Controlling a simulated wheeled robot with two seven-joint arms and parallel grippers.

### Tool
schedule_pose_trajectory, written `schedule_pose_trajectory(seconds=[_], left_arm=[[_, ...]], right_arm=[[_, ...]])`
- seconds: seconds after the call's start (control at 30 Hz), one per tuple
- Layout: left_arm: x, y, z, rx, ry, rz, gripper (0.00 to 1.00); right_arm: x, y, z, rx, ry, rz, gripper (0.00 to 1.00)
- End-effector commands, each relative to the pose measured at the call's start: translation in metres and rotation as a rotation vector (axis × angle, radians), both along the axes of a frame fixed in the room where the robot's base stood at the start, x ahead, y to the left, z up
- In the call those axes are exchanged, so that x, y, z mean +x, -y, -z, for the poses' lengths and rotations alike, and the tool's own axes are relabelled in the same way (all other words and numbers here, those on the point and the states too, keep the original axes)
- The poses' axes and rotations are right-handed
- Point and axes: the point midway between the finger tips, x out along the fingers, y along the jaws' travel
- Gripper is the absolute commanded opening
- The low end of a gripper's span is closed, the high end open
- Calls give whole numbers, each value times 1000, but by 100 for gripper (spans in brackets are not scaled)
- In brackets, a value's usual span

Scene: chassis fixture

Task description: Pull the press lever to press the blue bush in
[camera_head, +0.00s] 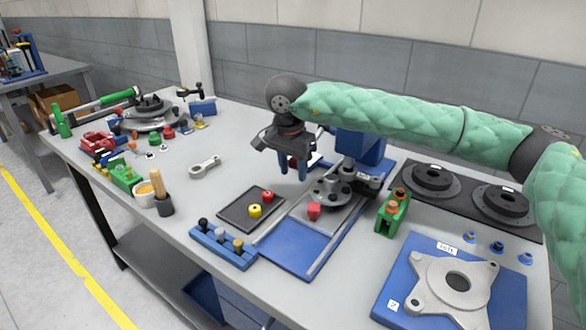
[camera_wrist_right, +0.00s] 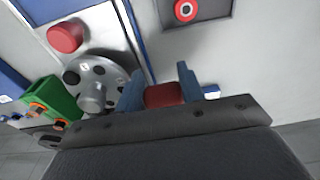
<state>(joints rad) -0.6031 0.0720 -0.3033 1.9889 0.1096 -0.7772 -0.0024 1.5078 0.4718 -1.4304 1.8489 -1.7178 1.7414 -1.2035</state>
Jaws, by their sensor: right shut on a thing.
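The press has a blue column (camera_head: 362,146) and a grey round plate (camera_head: 327,192) at its foot, in the middle of the table. My right gripper (camera_head: 297,178) hangs to the left of the column, behind the round plate. In the right wrist view its blue fingers (camera_wrist_right: 160,90) are shut on a red grip (camera_wrist_right: 163,95), which looks like the lever's end; the rest of the lever is mostly hidden. Several small blue-collared pieces, one of them a blue bush (camera_head: 497,246), stand on the table at the right. I cannot make out a bush under the press. My left gripper is out of view.
A dark tray (camera_head: 238,214) with red and yellow round pieces lies left of the press. A red knob (camera_head: 314,211) sits on the blue-edged slide. A green block (camera_head: 391,214) and a blue fixture with a grey flange (camera_head: 455,283) stand at right.

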Motion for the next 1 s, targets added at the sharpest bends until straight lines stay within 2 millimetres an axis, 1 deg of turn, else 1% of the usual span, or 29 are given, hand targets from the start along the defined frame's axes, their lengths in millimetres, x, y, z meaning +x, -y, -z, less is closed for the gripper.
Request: schedule_pose_trajectory(seconds=[0.03, 0.1, 0.17, 0.3, 0.4, 0.43, 0.47, 0.7, 1.0], left_arm=[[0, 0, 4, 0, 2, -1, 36], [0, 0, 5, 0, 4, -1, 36], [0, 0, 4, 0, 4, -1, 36], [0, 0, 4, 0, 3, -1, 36], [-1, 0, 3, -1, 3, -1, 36], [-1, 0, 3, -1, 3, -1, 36], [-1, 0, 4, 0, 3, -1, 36], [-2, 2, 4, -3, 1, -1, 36], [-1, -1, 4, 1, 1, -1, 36]], right_arm=[[0, 1, 5, -4, -4, 2, 0], [1, 2, 5, -5, -3, 4, 0], [2, 3, 4, -4, 0, 5, 11], [4, 4, 1, -5, 3, 8, 39], [5, 5, 0, -6, 4, 11, 56], [5, 6, 0, -6, 4, 11, 64], [5, 6, 0, -5, 5, 11, 65], [3, 3, 1, -4, 4, 7, 65], [3, 3, 1, -3, 3, 6, 65]])
